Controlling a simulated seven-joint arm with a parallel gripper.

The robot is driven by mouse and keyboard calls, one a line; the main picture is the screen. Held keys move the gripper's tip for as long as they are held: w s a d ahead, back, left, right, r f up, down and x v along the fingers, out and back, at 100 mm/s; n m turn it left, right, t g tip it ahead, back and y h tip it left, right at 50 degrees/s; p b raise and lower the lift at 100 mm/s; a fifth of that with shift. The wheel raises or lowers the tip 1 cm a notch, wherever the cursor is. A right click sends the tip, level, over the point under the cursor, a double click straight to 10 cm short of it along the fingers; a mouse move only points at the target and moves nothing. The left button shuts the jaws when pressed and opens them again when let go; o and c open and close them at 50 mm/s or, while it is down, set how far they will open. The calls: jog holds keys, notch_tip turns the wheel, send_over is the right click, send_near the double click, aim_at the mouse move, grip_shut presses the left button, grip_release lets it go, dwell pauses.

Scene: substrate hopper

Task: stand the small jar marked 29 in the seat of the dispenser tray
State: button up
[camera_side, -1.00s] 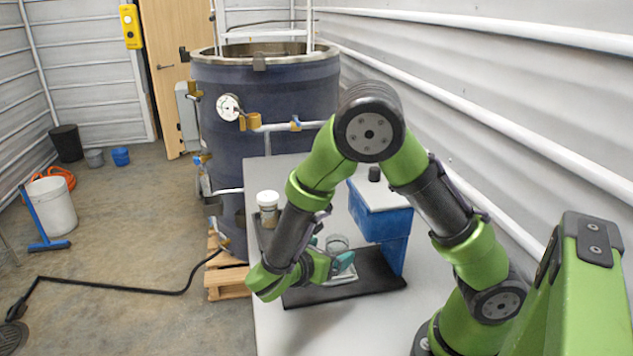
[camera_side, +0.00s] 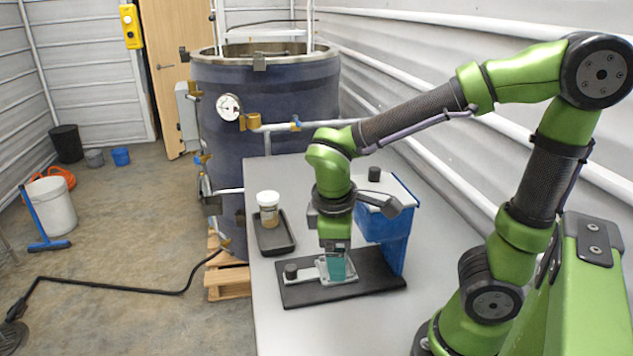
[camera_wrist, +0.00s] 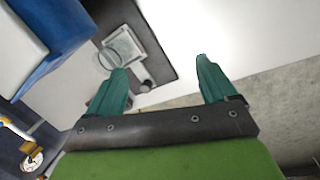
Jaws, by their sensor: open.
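A clear, round, small jar (camera_wrist: 124,46) shows in the wrist view on the pale square seat (camera_wrist: 138,24) of the dispenser tray (camera_side: 372,279). No 29 is readable on it. In the side view my gripper hides the jar and part of the seat (camera_side: 310,273). My gripper (camera_side: 337,272) points down above the seat there. In the wrist view my gripper (camera_wrist: 160,65) is open with nothing between its fingers.
A white-lidded jar (camera_side: 268,208) with brown contents stands on a small black tray (camera_side: 286,238) at the back left. The blue hopper (camera_side: 393,240) rises close right of my gripper. A dark knob (camera_side: 291,271) sits left of the seat. The front of the table (camera_side: 310,335) is clear.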

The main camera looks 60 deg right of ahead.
notch_tip(320, 180, up, 8)
jog(key=a+m+t+y, duration=0.1)
jog(key=m+t+y, duration=0.3)
jog(key=m+t, duration=0.3)
jog(key=shift+s+a+r+m, duration=0.15)
jog(key=shift+s+a+m, duration=0.15)
jog(key=shift+m, duration=0.8)
